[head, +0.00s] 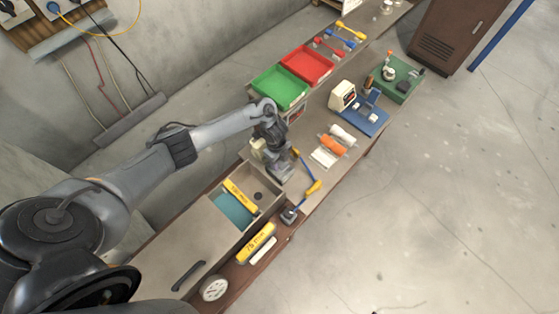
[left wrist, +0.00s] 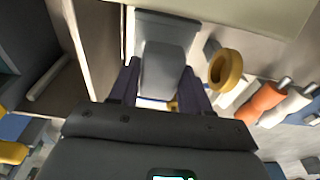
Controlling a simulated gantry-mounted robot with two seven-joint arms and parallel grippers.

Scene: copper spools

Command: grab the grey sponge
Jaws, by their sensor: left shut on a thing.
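My left gripper (head: 278,163) is over the workbench, just beyond the open compartment in the head view. In the left wrist view my left gripper (left wrist: 160,82) is shut on a grey block, which I take as the grey sponge (left wrist: 165,66), with one dark finger on each side. The arm and gripper mostly hide it in the head view. Whether it touches the surface below is hard to tell. My right gripper is not in view.
A yellow ring (left wrist: 227,69) is right of the sponge. White and orange rolls (head: 333,145) lie right of the gripper. A blue-and-yellow tool (head: 311,184) is close by. A green bin (head: 279,88) and a red bin (head: 307,65) stand behind. The compartment holds a yellow bar (head: 240,195).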

